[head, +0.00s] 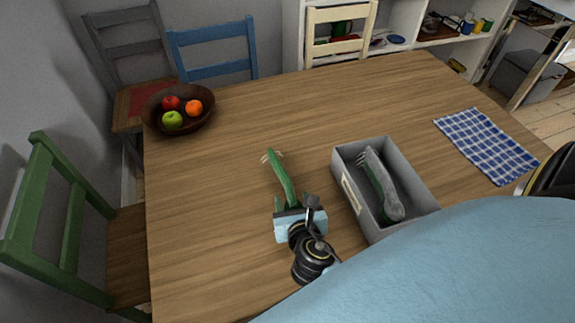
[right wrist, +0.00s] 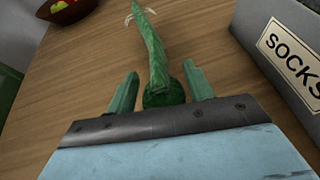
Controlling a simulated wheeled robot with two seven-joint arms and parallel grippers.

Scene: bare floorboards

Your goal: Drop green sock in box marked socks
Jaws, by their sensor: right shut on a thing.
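The green sock (head: 281,175) is long and thin, with pale strands at its far end. My right gripper (head: 291,200) is shut on its near end, left of the box. In the right wrist view the sock (right wrist: 152,48) runs away from between the green fingers of the gripper (right wrist: 160,82). I cannot tell whether the sock touches the table. The open grey box (head: 409,176) holds a grey and green item (head: 380,183). In the right wrist view the box (right wrist: 262,22) carries a label reading "SOCKS" (right wrist: 290,60). My left gripper is not in view.
The wooden table (head: 235,140) is clear around the sock. A dark bowl of fruit (head: 190,127) stands at the far left. A blue checked cloth (head: 485,145) lies right of the box. Green (head: 55,225), blue (head: 212,50) and cream (head: 340,32) chairs stand around the table.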

